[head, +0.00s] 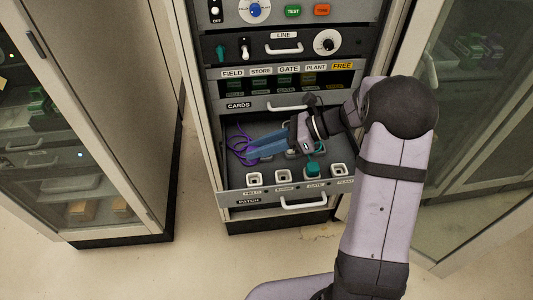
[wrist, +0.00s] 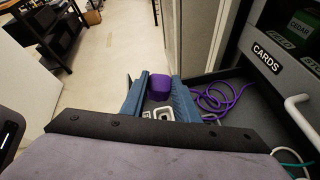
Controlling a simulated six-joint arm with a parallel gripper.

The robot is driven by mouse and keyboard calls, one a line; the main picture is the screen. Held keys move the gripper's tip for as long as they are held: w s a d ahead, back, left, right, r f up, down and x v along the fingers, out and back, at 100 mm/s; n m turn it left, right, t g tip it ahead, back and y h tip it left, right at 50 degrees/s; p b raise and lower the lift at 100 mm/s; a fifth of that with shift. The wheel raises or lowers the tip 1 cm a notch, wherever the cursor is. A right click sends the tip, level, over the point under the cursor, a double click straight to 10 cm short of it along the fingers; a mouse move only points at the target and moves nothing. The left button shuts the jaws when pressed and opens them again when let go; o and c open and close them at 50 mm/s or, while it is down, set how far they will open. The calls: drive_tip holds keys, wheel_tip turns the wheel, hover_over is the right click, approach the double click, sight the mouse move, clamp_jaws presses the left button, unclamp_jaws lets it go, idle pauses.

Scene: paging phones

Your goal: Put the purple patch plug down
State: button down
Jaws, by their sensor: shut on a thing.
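The purple patch plug (wrist: 160,86) is between the blue fingers of my gripper (wrist: 160,79) in the wrist view. My gripper also shows in the head view (head: 252,151), reaching left over the open PATCH drawer (head: 222,203). The plug is hard to make out there. A purple cord (wrist: 222,100) lies coiled in the drawer, and it shows left of my fingers in the head view (head: 238,137). Pale sockets (head: 254,179) line the drawer's front. A teal plug (head: 313,170) stands in the one behind the GATE label. A pale socket (wrist: 163,113) shows between my fingers.
The CARDS drawer (head: 238,105) and its handle are just above the PATCH drawer. The LINE panel (head: 284,48) is higher up. Cabinets stand left (head: 100,130) and right (head: 480,130). A teal cord (wrist: 290,160) shows at the lower right of the wrist view.

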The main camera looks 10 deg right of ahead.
drive_tip(key=shift+s+r, duration=0.1)
drive_tip(key=shift+s+a+n+g+p, duration=0.15)
drive_tip(key=shift+s+n+g+p, duration=0.15)
drive_tip(key=shift+g+p, duration=0.1)
drive_tip(key=s+d+f+n+g+h+p, duration=0.1)
drive_tip(key=s+d+n+g+h, duration=0.1)
drive_tip(key=s+d+n+g, duration=0.1)
drive_tip(key=s+d+f+n+g+h+p, duration=0.1)
drive_tip(key=s+d+n+g+h, duration=0.2)
drive_tip(key=n, duration=0.4)
drive_tip(key=s+d+f+n+g+h+p, duration=0.1)
drive_tip(key=s+d+f+n+g+h, duration=0.1)
drive_tip(key=s+d+n+g+h, duration=0.1)
drive_tip(key=shift+s+n+g+p, duration=0.15)
drive_tip(key=shift+s+n+g, duration=0.25)
drive_tip(key=shift+n+g, duration=0.4)
drive_tip(key=shift+s+n+g+p, duration=0.15)
drive_tip(key=shift+s+n+g, duration=0.35)
drive_tip(key=shift+g, duration=0.5)
drive_tip(key=w+d+r+n+t+h+b, duration=0.2)
drive_tip(key=w+d+n+t+h, duration=0.3)
drive_tip(key=n, duration=0.7)
drive_tip(key=w+d+r+n+t+h+b, duration=0.3)
drive_tip(key=w+d+n+t+h+b, duration=0.2)
drive_tip(key=d+n+h, duration=0.4)
drive_tip(key=shift+w+d+n+t+h, duration=0.2)
drive_tip(key=shift+w+n+t+h, duration=0.35)
drive_tip(key=shift+n+t+h, duration=0.75)
